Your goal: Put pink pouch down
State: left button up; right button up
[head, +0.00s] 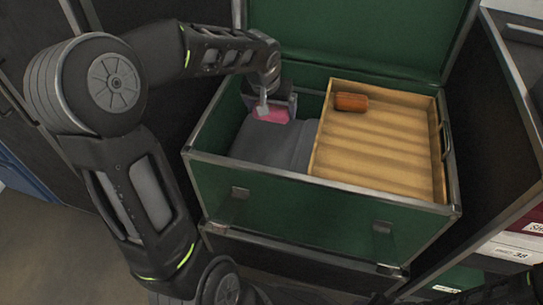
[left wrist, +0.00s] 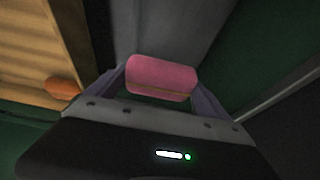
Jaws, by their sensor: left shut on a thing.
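The pink pouch (head: 270,114) is in the left part of the open green trunk (head: 330,196), near its back. My left gripper (head: 272,105) is shut on it from above. In the left wrist view the pouch (left wrist: 162,78) sits between the two fingers of my left gripper (left wrist: 165,85). A grey cloth-like surface (head: 275,146) lies in the trunk beside and below the pouch. Whether the pouch touches it I cannot tell. My right gripper is not in view.
A wooden tray (head: 375,160) fills the right part of the trunk, with an orange-brown roll-shaped item (head: 351,102) at its back left. The rest of the tray is bare. The trunk's raised lid (head: 350,35) stands behind. Shelves with labelled boxes (head: 510,250) are at the right.

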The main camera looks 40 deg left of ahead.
pick_arm(q)
jog(key=b, duration=0.3)
send_over(273, 149)
jog(key=s, duration=0.1)
notch_tip(273, 149, down, 4)
jog(key=shift+s+d+f, duration=0.15)
jog(key=shift+f, duration=0.05)
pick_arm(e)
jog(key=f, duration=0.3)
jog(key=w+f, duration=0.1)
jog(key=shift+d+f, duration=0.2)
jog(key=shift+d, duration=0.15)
pick_arm(q)
jog(key=shift+f+b, duration=1.2)
jog(key=shift+f, duration=1.25)
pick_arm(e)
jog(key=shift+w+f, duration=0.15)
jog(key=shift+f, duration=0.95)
pick_arm(q)
jog(key=shift+f, duration=0.1)
jog(key=shift+f+b, duration=1.15)
jog(key=shift+f, duration=1.25)
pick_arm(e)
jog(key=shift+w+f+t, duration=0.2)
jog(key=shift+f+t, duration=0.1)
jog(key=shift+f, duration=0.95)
